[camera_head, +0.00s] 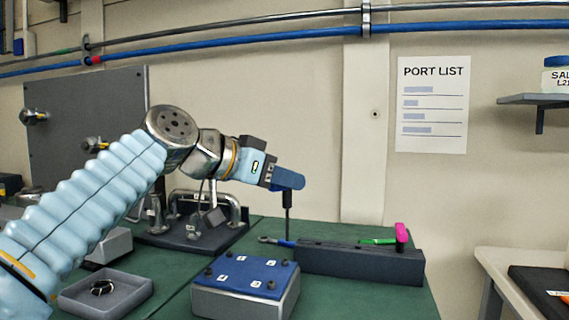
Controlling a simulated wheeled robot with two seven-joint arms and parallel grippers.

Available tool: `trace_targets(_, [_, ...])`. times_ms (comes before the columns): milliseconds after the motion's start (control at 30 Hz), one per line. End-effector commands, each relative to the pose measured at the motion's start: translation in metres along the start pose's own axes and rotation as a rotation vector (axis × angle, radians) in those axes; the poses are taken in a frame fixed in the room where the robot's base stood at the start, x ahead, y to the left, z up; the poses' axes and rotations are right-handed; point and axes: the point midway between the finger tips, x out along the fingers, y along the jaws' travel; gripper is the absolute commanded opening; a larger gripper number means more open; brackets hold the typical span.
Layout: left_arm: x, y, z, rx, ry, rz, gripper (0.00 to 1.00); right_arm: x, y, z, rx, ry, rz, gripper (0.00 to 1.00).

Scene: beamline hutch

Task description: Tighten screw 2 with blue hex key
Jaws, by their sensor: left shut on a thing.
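My left gripper (270,177) is shut on the blue handle of a hex key (289,180). The key's dark shaft points straight down, and its lower end shows just above or at the left end of a dark rack (365,266). I cannot tell whether the tip touches the rack. In front stands a grey block with a blue top plate (248,275). Several dark screws stand near its corners beside small white labels, whose numbers are too small to read, so I cannot pick out screw 2. The key is behind and to the right of the block. My right gripper is not in view.
A grey tray (106,297) holds a dark ring at left. Metal pipework (238,212) stands behind my arm.

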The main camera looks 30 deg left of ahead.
Motion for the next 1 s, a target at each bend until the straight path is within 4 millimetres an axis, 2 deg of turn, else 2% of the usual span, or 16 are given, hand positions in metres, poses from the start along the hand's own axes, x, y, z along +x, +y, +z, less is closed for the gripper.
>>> trace_targets(100, [0.004, 0.000, 0.013, -0.001, 0.000, -0.001, 0.00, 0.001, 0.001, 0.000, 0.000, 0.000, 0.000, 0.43])
trace_targets(333, [0.009, -0.001, 0.026, 0.000, 0.000, -0.001, 0.00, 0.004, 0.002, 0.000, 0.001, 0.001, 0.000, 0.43])
trace_targets(433, [0.010, 0.000, 0.028, -0.011, 0.000, -0.032, 0.00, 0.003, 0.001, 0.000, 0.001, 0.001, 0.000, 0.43])
trace_targets(700, [0.010, -0.001, 0.029, -0.114, 0.009, -0.314, 0.00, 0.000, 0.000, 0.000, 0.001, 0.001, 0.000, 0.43])
trace_targets(1000, [0.010, 0.000, 0.028, -0.122, 0.012, -0.329, 0.00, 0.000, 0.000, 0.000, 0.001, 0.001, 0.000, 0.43])
